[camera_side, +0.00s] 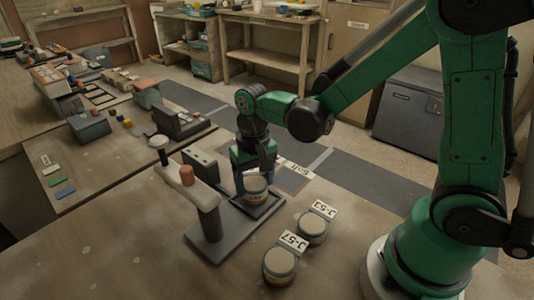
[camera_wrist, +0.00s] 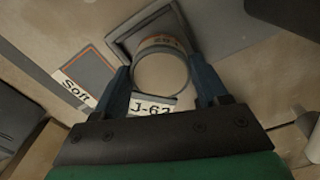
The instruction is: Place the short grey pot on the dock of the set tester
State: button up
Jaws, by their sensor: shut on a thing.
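A short grey pot (camera_side: 256,190) with a brownish band sits between the fingers of my gripper (camera_side: 252,178), which is shut on it. In the wrist view the pot (camera_wrist: 160,74) is seen from above, upright between the two blue fingers (camera_wrist: 160,68), with a tag reading about "J-62" beside it. The set tester (camera_side: 207,200) has a grey base, a post and a pale top arm with an orange knob. Its dark square dock (camera_side: 268,211) lies under the pot; the dock rim (camera_wrist: 122,42) also shows in the wrist view. I cannot tell whether the pot touches the dock.
Two similar pots, tagged J-53 (camera_side: 312,228) and J-57 (camera_side: 280,265), stand right of the tester on the table. A mat labelled "Soft" (camera_wrist: 85,62) lies beside the dock. A black-grey device (camera_side: 180,125) stands behind the tester. The front left table is clear.

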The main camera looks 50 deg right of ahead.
aim_at(256, 183)
jog(key=shift+f, duration=0.35)
jog(key=shift+f, duration=0.1)
jog(key=o, duration=1.3)
notch_tip(256, 183, up, 12)
jog(key=shift+s+d+f+n+t, duration=0.35)
jog(key=shift+s+n+t, duration=0.35)
jog(key=shift+t, duration=0.5)
jog(key=shift+s+d+f+n+t, duration=0.3)
jog(key=shift+s+n+t, duration=0.35)
jog(key=shift+t, duration=0.55)
jog(key=shift+s+d+f+n+t, duration=0.35)
jog(key=shift+s+n+t, duration=0.35)
jog(key=shift+t, duration=0.5)
jog(key=shift+r, duration=0.1)
